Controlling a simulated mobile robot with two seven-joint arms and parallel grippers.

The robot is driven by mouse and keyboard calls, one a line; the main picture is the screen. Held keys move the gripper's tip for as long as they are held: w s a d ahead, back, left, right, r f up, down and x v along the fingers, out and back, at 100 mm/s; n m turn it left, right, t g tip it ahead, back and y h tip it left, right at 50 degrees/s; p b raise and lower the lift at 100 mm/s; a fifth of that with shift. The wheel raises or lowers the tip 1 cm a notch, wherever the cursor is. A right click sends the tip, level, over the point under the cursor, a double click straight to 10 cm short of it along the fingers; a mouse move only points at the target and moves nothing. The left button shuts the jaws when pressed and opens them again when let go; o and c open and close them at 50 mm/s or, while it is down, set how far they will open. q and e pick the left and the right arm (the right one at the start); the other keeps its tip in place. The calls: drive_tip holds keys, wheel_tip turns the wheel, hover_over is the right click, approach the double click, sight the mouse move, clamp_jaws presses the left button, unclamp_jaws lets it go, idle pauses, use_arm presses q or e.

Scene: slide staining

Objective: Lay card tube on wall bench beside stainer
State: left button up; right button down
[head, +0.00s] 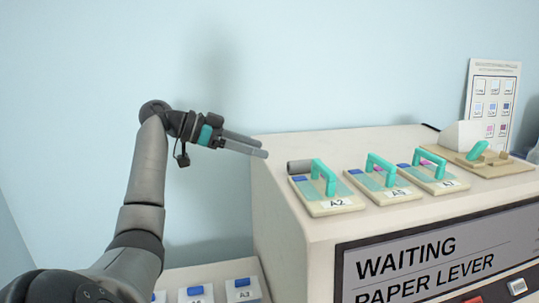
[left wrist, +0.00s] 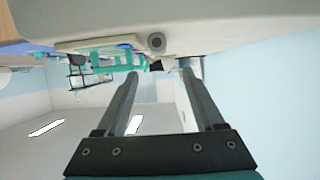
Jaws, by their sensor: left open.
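The card tube (head: 300,166) is a short grey cylinder lying on top of the stainer (head: 290,215), near its left edge and behind the A2 slide holder. The left wrist view shows its round, hollow-looking end (left wrist: 156,42). My left gripper (head: 263,149) is open and empty, left of the tube at about the height of the stainer top. In the left wrist view the spread fingertips (left wrist: 160,70) point towards the tube and stay apart from it. A pale bench surface (head: 207,272) shows low at the left of the stainer. My right gripper is not in view.
Slide holders with green handles, A2 (head: 330,197) and two others, stand on the stainer right of the tube. A beige fixture (head: 485,163) and a wall chart (head: 492,95) are farther right. Several white labelled blocks, one marked A3 (head: 242,291), sit on the low bench.

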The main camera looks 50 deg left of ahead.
sight(288, 165)
use_arm(q)
drive_tip(key=shift+s+a+r, duration=0.1)
drive_tip(key=shift+s+r, duration=0.05)
drive_tip(key=shift+s, duration=0.05)
drive_tip(key=shift+c, duration=0.5)
drive_tip(key=s+f+n, duration=0.1)
drive_tip(key=s+a+f+n+t+h+b, duration=0.1)
drive_tip(key=s+a+f+n, duration=0.1)
drive_tip(key=f, duration=0.1)
drive_tip(key=shift+s+a+t+h+b, duration=0.2)
drive_tip(key=shift+t+h+b, duration=0.1)
drive_tip(key=shift+h+b, duration=0.1)
drive_tip(key=shift+c, duration=1.2)
drive_tip(key=p+x, duration=0.2)
drive_tip(key=x, duration=0.7)
drive_tip(key=shift+w+d+r, duration=0.15)
drive_tip(key=shift+w, duration=0.1)
drive_tip(key=x, duration=0.1)
drive_tip(key=p+x, duration=0.1)
drive_tip(key=x, duration=0.1)
drive_tip(key=r+x, duration=0.1)
drive_tip(key=shift+w+d+f, duration=0.25)
drive_tip(key=shift+w+f, duration=0.05)
drive_tip(key=shift+w, duration=0.1)
drive_tip(key=shift+w+d+f, duration=0.1)
drive_tip(key=shift+w, duration=0.05)
